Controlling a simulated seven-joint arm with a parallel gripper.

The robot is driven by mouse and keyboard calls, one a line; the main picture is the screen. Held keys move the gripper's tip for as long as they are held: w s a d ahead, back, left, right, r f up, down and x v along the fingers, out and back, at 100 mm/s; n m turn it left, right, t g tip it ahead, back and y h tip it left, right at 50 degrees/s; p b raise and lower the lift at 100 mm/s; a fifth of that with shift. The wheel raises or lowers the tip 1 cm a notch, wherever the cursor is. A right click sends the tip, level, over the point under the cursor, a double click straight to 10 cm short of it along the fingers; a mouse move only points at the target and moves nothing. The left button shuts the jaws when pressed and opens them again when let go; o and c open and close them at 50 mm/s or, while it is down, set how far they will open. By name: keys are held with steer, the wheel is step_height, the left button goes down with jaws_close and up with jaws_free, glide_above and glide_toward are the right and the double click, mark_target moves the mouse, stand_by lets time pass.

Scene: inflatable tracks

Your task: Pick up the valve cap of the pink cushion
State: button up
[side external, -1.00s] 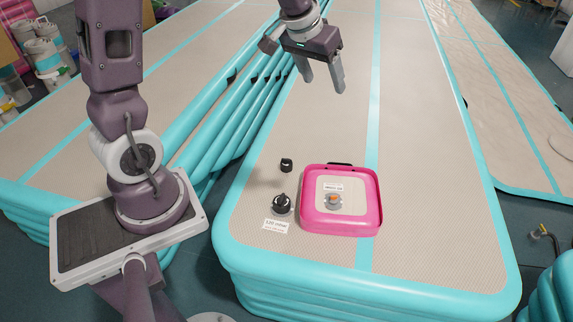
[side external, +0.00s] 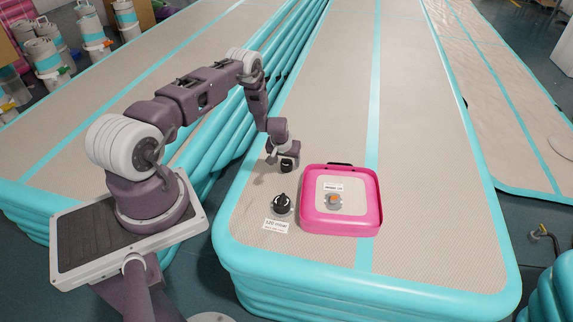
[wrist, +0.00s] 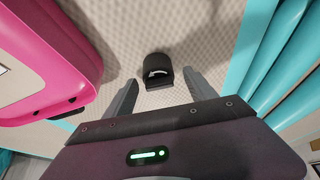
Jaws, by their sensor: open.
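The pink cushion (side external: 373,212) lies flat on the beige inflatable track. A valve with an orange centre (side external: 334,201) sits in its pale top. A small black cap (side external: 287,167) with a white curved arrow stands on the track beyond the cushion's left side. My gripper (side external: 283,159) is low over this cap. In the wrist view, my gripper (wrist: 160,76) is open, and the black cap (wrist: 157,68) shows between and just ahead of the fingertips, with space on both sides. I cannot tell how far down the fingers reach. The cushion's pink edge (wrist: 60,55) is at the left.
A black knob (side external: 281,204) stands on the track left of the cushion, with a white "120 mbar" label (side external: 276,225) in front of it. A turquoise tube edge (wrist: 285,60) runs along the right of the wrist view. The track behind the cushion is clear.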

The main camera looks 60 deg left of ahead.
mark_target(288, 160)
steer(key=shift+w+f, duration=0.1)
steer(key=shift+f, duration=0.15)
jaws_close()
step_height(288, 160, up, 9)
steer(key=shift+r, duration=0.1)
steer(key=shift+w+d+r+m, duration=0.1)
steer(key=shift+d+r+m, duration=0.1)
steer(key=shift+r+m, duration=0.1)
steer(key=w+d+m+h, duration=0.1)
steer(key=d+m+h, duration=0.1)
steer(key=d+m, duration=0.2)
steer(key=w+d+m+h, duration=0.1)
steer(key=d+m+h, duration=0.1)
steer(key=d+m, duration=0.2)
steer(key=w+d+m+h, duration=0.2)
steer(key=d+m, duration=0.2)
steer(key=m, duration=0.3)
steer(key=shift+d+r+t, duration=0.15)
steer(key=shift+r+t, duration=0.1)
steer(key=shift+t, duration=0.05)
steer(key=d+r+m+g, duration=0.2)
steer(key=d+m, duration=0.4)
steer(key=m, duration=0.3)
steer(key=s+d+r+m+g, duration=0.1)
steer(key=d+m+g, duration=0.3)
steer(key=m, duration=0.6)
steer(key=shift+s+d+r+g+h, duration=0.25)
steer(key=shift+d+r+g+h, duration=0.05)
steer(key=shift+d+r, duration=0.65)
